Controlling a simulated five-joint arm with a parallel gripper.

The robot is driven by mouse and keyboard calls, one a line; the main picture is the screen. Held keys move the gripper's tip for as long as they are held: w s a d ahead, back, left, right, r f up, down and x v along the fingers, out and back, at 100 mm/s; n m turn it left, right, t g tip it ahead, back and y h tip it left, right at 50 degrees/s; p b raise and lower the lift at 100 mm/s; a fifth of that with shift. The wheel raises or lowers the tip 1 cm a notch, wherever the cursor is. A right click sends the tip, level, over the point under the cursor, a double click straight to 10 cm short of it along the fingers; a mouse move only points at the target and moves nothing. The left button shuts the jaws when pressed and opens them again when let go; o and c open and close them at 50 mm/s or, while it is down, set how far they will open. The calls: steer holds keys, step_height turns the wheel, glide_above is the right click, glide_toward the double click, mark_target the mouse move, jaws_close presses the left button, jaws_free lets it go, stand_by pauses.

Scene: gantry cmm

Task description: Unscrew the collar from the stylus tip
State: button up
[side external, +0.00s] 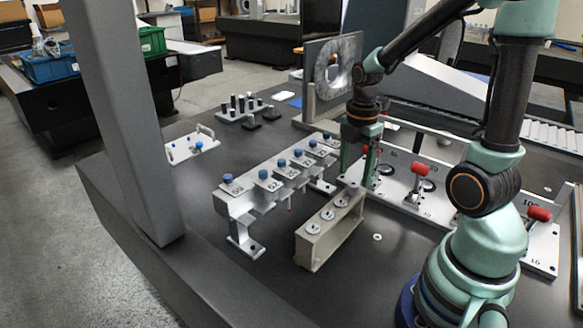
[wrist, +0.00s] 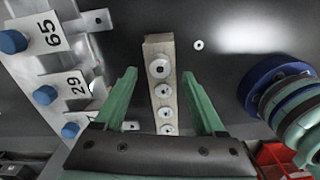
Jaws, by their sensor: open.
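My gripper (side external: 357,180) is open and points down over the far end of a beige block (side external: 322,246). In the wrist view my gripper (wrist: 159,73) has its two green fingers apart, one on each side of the block (wrist: 150,45), with nothing seen between them clear of it. Round metal discs with dark centres (side external: 313,228) sit in a row on the block's top; they also show in the wrist view (wrist: 162,91). I cannot tell which piece is the collar or the stylus tip. The far end of the block is partly hidden by my fingers.
A numbered rack with blue knobs (side external: 228,178) stands left of the block. A plate with red-handled clamps (side external: 418,169) lies right. A small ring (side external: 378,237) lies on the dark table. A round-holed upright plate (side external: 335,65) and black pegs (side external: 242,104) stand behind.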

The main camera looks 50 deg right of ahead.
mark_target(353, 183)
steer(key=shift+f, duration=1.55)
jaws_close()
steer(key=n, duration=0.5)
steer(key=n, duration=0.5)
steer(key=shift+r, duration=0.1)
steer(key=shift+c, duration=0.2)
jaws_free()
